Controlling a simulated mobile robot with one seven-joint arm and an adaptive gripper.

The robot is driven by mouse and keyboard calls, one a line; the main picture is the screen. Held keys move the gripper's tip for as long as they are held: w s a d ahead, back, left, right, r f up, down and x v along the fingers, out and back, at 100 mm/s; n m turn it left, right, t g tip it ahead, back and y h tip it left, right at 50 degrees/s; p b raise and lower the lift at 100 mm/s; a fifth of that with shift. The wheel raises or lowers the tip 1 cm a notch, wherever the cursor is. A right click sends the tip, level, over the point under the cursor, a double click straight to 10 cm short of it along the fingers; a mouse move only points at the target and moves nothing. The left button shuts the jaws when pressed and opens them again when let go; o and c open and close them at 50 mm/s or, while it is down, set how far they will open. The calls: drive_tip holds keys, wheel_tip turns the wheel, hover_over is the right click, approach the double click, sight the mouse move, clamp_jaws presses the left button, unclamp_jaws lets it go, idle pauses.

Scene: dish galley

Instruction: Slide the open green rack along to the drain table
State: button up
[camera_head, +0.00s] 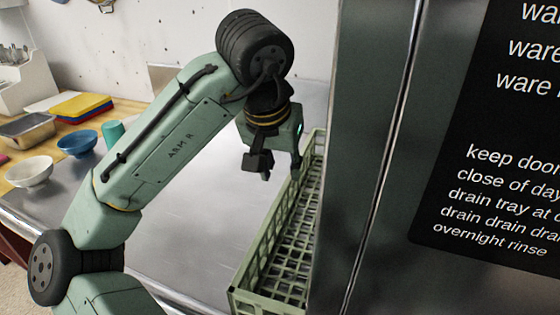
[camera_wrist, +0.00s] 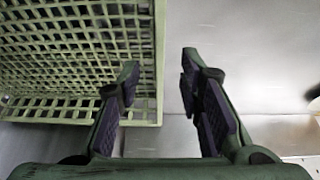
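The open green rack (camera_head: 262,255) is a light green lattice crate on a steel surface. Its right part is hidden behind a steel panel in the head view. In the wrist view the rack (camera_wrist: 75,60) fills the upper left, and its side wall ends between the fingertips in the picture. My gripper (camera_head: 279,165) points down at the rack's far left side. Its fingers (camera_wrist: 160,72) are apart with a gap between them. I cannot tell whether either finger touches the wall. The bare steel table (camera_head: 185,225) lies left of the rack; it appears to be the drain table.
A steel panel (camera_head: 375,130) with a black sign (camera_head: 500,200) stands close on the right. On the left counter are a white bowl (camera_head: 28,173), a blue bowl (camera_head: 77,143), a teal cup (camera_head: 112,133), a metal pan (camera_head: 28,128) and coloured boards (camera_head: 80,107). The steel between them and the rack is clear.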

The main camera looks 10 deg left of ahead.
sight(285, 185)
drive_tip(key=p+x, duration=0.1)
drive_tip(key=x, duration=0.9)
drive_tip(key=shift+c, duration=0.5)
clamp_jaws()
idle(0.4)
